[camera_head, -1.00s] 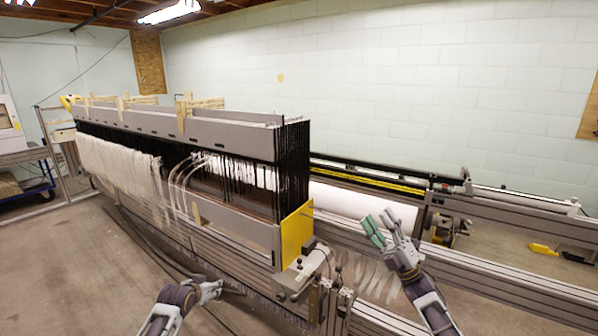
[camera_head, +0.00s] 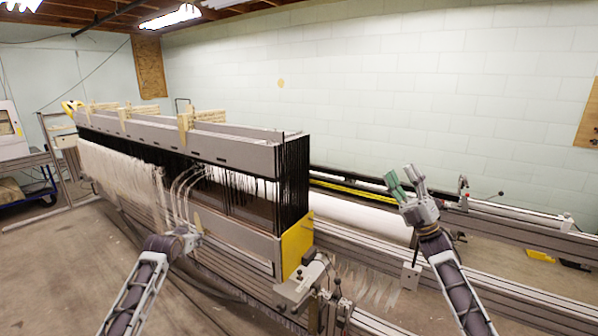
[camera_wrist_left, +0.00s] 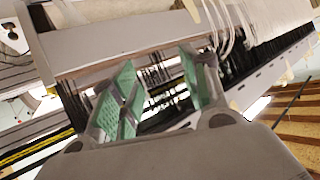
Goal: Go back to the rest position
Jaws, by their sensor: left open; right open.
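My left gripper (camera_head: 190,236) is in front of the loom's near side, below the hanging white threads; its fingers are hard to make out in the head view. In the left wrist view, its green finger pads (camera_wrist_left: 160,88) stand apart with nothing between them, and the loom frame shows behind. My right gripper (camera_head: 404,184) is raised at the right, over the far side of the machine, with green-padded fingers pointing up, spread and empty. The loom (camera_head: 225,152) has a long grey top bar, black heddles (camera_head: 292,172) and white warp threads (camera_head: 120,170).
A yellow end plate (camera_head: 297,243) and a grey clamp mechanism (camera_head: 300,283) stand between my two arms. A white roller (camera_head: 350,216) and metal rails (camera_head: 520,297) extend right. A blue cart (camera_head: 36,187) stands at the far left. Open air lies above the rails.

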